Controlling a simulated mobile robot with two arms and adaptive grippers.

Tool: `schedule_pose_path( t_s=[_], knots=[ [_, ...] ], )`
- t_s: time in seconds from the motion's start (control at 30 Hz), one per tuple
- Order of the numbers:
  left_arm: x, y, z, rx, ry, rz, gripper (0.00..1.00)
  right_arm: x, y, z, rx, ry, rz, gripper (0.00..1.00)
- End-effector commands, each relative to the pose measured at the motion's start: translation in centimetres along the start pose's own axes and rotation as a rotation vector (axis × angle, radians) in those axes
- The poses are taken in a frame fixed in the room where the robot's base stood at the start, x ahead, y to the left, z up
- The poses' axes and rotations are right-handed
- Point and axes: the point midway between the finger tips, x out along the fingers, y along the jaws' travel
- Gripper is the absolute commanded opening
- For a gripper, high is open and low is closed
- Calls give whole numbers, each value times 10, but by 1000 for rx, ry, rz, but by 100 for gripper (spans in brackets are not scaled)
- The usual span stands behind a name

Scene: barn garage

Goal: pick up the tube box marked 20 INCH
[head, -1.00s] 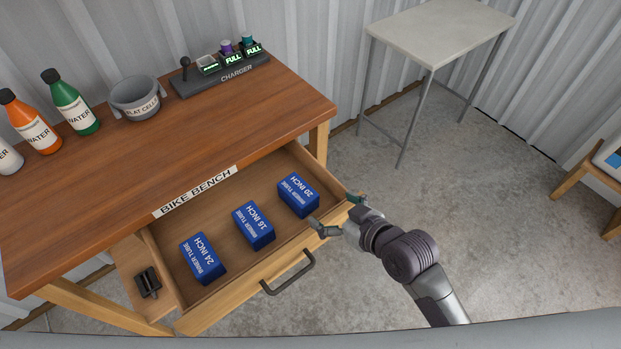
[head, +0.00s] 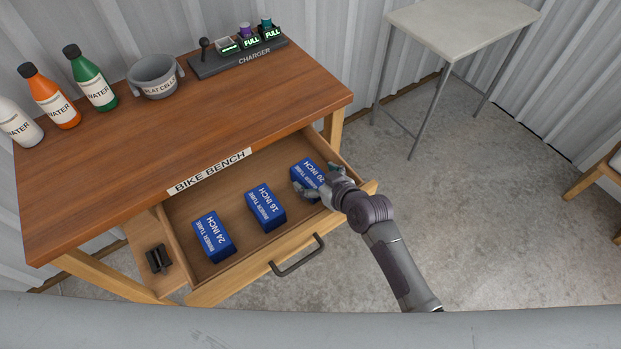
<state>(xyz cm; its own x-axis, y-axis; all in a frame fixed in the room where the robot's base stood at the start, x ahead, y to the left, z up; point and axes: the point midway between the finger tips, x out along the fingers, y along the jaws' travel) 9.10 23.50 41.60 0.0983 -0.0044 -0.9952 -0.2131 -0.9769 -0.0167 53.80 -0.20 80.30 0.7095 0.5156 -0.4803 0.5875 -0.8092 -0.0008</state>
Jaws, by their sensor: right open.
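The blue tube box marked 20 INCH (head: 305,171) lies in the right end of the open drawer (head: 188,208) of the bike bench. My right gripper (head: 312,190) is open at the near side of this box, its fingers over or beside it, and hides part of it. I cannot tell whether the fingers touch the box. The box marked 16 INCH (head: 265,208) lies in the middle of the drawer and the box marked 24 INCH (head: 213,237) at the left. My left gripper is not in view.
The bench top (head: 200,130) holds several water bottles (head: 93,78), a grey flat cells bucket (head: 156,76) and a charger (head: 240,57). The drawer handle (head: 299,256) sticks out in front. A pale side table (head: 465,25) stands at the back right; the floor between is clear.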

Motion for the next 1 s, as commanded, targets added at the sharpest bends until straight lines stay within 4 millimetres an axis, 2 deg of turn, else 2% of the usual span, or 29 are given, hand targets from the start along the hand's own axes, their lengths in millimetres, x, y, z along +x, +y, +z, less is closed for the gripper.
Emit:
schedule_pose_path(
  t_s=[0.27,0.7,1.0],
  knots=[
    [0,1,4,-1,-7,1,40,4,0,0,0,0,0,96],
    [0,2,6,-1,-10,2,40,3,0,0,0,-1,1,24],
    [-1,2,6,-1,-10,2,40,1,0,-6,-1,3,1,23]
  ],
)
